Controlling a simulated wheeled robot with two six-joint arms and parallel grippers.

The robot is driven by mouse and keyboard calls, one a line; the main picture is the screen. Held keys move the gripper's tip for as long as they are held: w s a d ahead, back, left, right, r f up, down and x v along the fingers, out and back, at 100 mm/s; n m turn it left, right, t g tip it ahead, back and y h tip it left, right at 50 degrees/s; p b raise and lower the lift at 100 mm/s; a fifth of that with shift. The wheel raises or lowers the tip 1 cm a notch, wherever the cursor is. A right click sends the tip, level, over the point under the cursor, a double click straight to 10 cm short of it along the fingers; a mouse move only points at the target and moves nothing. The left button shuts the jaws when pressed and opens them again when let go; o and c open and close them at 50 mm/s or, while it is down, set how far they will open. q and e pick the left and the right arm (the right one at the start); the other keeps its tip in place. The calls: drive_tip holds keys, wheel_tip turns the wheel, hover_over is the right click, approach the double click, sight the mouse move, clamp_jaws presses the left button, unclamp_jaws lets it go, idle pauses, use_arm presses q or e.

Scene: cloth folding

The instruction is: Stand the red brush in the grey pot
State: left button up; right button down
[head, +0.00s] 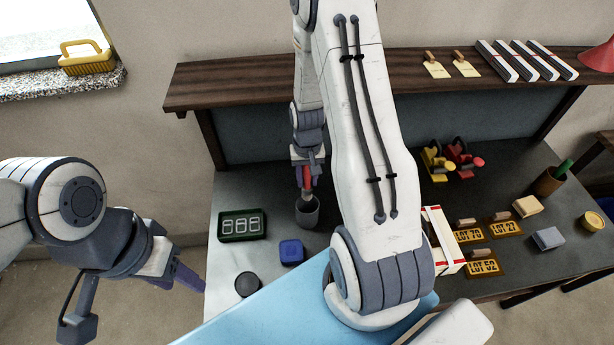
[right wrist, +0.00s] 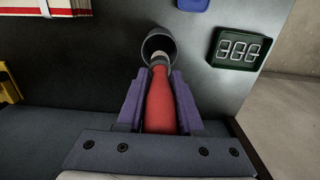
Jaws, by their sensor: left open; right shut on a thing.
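The red brush (right wrist: 160,105) is between the fingers of my right gripper (right wrist: 160,85), which is shut on its red handle. Its lower end reaches the mouth of the grey pot (right wrist: 153,40) in the right wrist view; I cannot tell how deep it sits. In the head view the grey pot (head: 308,212) stands upright on the dark table, with the red brush (head: 307,178) above it, held upright by my right gripper (head: 307,186). My left gripper (head: 185,285) is open and empty, off the table's left side.
A green display box (head: 242,226), a blue block (head: 291,252) and a dark round thing (head: 247,284) lie near the pot. A white and red box (head: 443,240) and lot tags (head: 483,268) lie to the right. A wooden shelf (head: 240,83) runs behind.

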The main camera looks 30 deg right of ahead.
sight(307, 195)
drive_tip(key=shift+f+b, duration=3.4)
drive_tip(key=shift+f, duration=1.25)
drive_tip(key=shift+c, duration=2.3)
unclamp_jaws()
drive_tip(key=shift+r, duration=0.6)
wheel_tip(307, 195, up, 9)
drive_tip(key=shift+r+b, duration=0.15)
drive_tip(key=shift+b, duration=0.7)
